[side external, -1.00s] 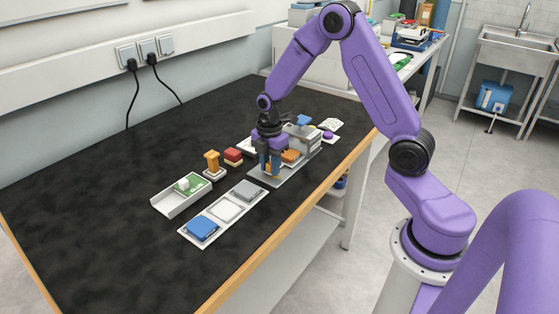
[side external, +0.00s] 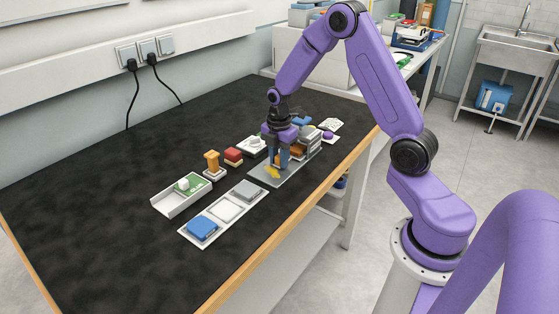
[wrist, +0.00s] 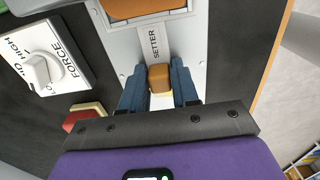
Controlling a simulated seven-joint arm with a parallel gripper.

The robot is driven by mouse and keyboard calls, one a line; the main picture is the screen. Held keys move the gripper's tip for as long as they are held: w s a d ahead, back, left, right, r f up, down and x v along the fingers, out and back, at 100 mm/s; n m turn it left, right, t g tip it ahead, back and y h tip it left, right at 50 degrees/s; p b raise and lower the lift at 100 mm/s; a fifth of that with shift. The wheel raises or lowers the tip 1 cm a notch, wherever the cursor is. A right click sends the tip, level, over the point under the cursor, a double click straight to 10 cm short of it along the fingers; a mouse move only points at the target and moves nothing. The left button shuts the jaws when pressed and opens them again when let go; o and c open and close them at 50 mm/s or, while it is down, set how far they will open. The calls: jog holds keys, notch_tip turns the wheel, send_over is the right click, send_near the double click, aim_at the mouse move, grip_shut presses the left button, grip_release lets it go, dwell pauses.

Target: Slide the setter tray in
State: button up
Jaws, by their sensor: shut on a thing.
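The setter tray shows in the wrist view as a light grey strip (wrist: 153,42) marked SETTER, with a brown block handle (wrist: 159,78) at its near end. My gripper (wrist: 159,90) has its blue fingers on both sides of this handle and is shut on it. An orange piece (wrist: 140,7) lies at the tray's far end, cut off by the picture's top. In the side view my gripper (side external: 279,166) is low over the grey base plate (side external: 266,180), just in front of the grey machine (side external: 311,136). The fingers partly hide the tray there.
A white dial unit marked FORCE (wrist: 45,62) stands left of the tray. A red block (side external: 233,155), an orange knob stand (side external: 212,164), a white tray (side external: 177,198) and a three-pad strip (side external: 224,212) lie nearer. The table's left side is clear.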

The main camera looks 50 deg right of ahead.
jog(key=shift+d, duration=1.3)
jog(key=o, duration=0.6)
jog(key=shift+r, duration=0.1)
jog(key=shift+r, duration=3.4)
jog(key=shift+a, duration=0.1)
